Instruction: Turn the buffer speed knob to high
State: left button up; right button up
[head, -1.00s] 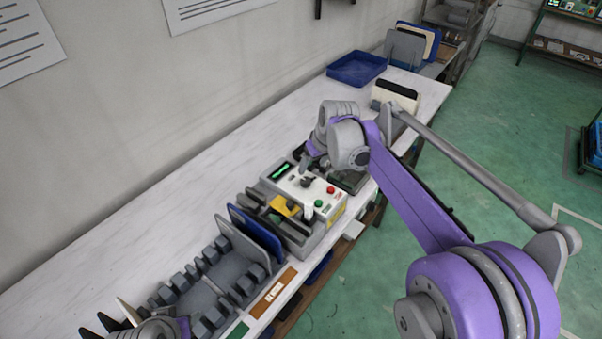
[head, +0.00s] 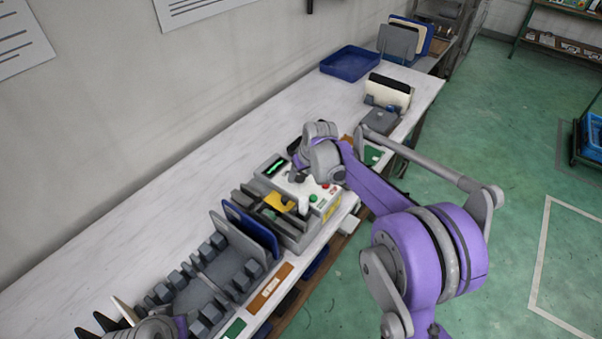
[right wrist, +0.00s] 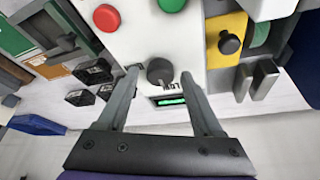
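The buffer speed knob (right wrist: 160,71) is a dark round knob on the white panel of a grey machine (head: 300,190). In the right wrist view its pale pointer mark faces the word LOW. A small green-lit display (right wrist: 171,101) is beside that label. My right gripper (right wrist: 159,76) is open, with one finger on each side of the knob and gaps showing between. In the head view my right wrist partly covers the panel, and the display (head: 275,167) shows too.
Red (right wrist: 106,18) and green buttons are close to the right gripper, and a dark button sits on a yellow plate (right wrist: 227,40). A grey rack (head: 205,285) with upright panels stands left of the machine. A blue tray (head: 350,64) lies farther back.

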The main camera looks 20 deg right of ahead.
grip_shut()
